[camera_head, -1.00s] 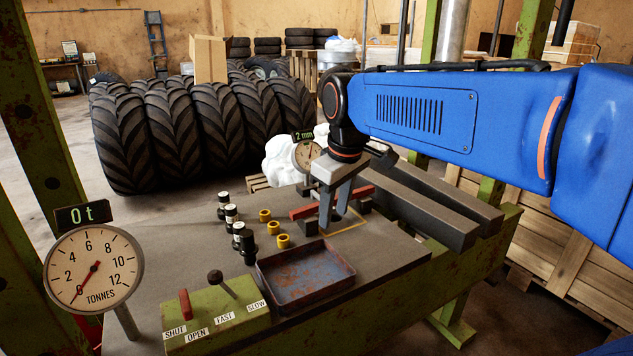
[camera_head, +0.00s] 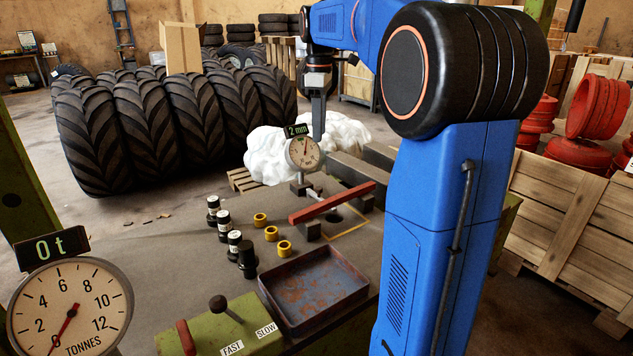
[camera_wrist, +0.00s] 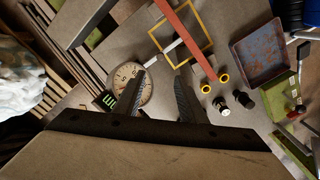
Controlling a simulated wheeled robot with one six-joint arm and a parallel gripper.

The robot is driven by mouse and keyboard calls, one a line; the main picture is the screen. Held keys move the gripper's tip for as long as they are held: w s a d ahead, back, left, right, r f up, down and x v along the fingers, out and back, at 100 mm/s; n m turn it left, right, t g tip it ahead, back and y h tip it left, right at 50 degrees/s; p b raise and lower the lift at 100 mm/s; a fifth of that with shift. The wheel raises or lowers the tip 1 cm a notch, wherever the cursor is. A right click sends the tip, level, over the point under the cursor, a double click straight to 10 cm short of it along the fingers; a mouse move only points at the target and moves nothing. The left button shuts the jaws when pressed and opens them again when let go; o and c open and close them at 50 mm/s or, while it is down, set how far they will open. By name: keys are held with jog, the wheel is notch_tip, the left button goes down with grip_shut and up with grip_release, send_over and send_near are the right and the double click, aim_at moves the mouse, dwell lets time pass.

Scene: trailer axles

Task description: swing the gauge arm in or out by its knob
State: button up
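The dial gauge (camera_head: 305,153) stands on a short post on the bench, with a display reading 2 mm. A pale rod (camera_head: 315,194) runs low beside the post towards the red bar (camera_head: 332,203). In the wrist view the gauge (camera_wrist: 133,83) lies beyond my left finger, and the rod (camera_wrist: 165,51) reaches to the red bar (camera_wrist: 188,38). I cannot make out the knob for certain. My gripper (camera_head: 318,135) points down just above and behind the gauge. In the wrist view its fingers (camera_wrist: 159,75) are apart with nothing held between them.
A rusty tray (camera_head: 313,288), several black-and-white cylinders (camera_head: 234,242) and yellow rings (camera_head: 271,233) lie on the bench. A green lever box (camera_head: 225,325) and a tonnes dial (camera_head: 70,310) reading zero are in front. A white wrapped heap (camera_head: 345,132) and big tyres (camera_head: 180,125) are behind.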

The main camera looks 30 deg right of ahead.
aim_at(319, 188)
notch_tip(319, 188, down, 17)
jog(key=shift+f, duration=0.1)
dwell(0.6)
grip_shut()
